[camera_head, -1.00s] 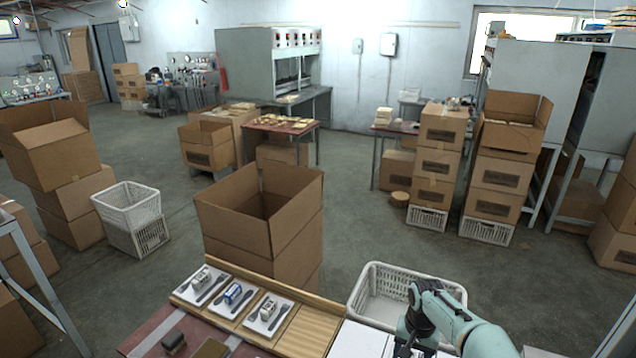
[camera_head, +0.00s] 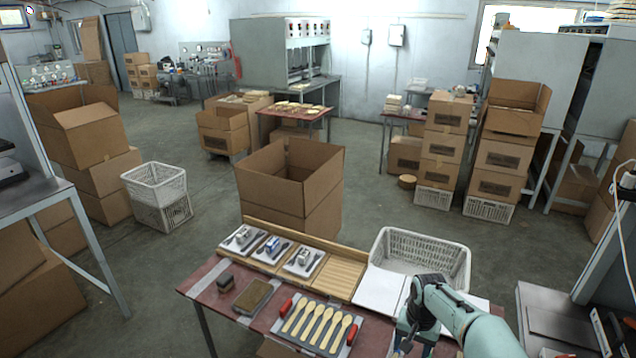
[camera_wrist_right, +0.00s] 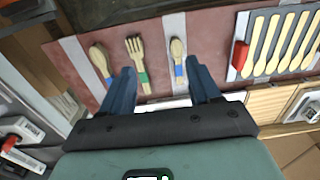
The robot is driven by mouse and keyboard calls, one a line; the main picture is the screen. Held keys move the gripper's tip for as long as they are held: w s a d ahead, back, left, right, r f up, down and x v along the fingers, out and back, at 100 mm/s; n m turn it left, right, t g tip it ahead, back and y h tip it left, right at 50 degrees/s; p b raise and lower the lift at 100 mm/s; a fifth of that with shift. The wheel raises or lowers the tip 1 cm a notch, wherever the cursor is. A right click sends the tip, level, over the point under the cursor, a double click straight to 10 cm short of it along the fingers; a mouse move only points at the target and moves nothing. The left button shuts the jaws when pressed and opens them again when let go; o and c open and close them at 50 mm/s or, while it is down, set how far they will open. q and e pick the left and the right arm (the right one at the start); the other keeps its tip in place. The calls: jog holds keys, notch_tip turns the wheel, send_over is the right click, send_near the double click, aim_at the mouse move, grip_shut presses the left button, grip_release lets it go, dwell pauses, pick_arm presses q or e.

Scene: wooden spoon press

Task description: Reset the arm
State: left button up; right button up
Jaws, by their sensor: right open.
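My right arm comes in at the lower right of the head view. Its gripper (camera_head: 408,338) hangs over the right part of the red table (camera_head: 208,288), beside the tray of spoons. In the right wrist view the gripper (camera_wrist_right: 158,88) has its two blue fingers spread wide with nothing held between them. Beyond the fingers, a spoon with a blue band (camera_wrist_right: 178,65), a fork with a green band (camera_wrist_right: 138,62) and another spoon (camera_wrist_right: 100,58) lie on the table. My left gripper is not seen.
A tray of several wooden spoons (camera_head: 318,324) with red handles lies on the table. A wooden rack (camera_head: 342,278) stands along the back edge. A white crate (camera_head: 425,250) and an open cardboard box (camera_head: 290,180) stand behind it. The floor farther back is partly clear.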

jog(key=s+a+f+n+y, duration=0.1)
jog(key=s+f, duration=0.2)
jog(key=f, duration=0.5)
jog(key=s+a+f+y, duration=0.1)
jog(key=s+a+f, duration=0.15)
jog(key=f, duration=0.45)
jog(key=s+a+f, duration=0.2)
jog(key=s+f, duration=0.2)
jog(key=s, duration=0.5)
jog(key=s+a+f+y, duration=0.1)
jog(key=s+f, duration=0.3)
jog(key=s, duration=0.5)
jog(key=s+a+f, duration=0.4)
jog(key=s, duration=0.5)
jog(key=shift+s+f+g+y, duration=0.2)
jog(key=shift+s+g+y, duration=0.1)
jog(key=shift+g, duration=0.1)
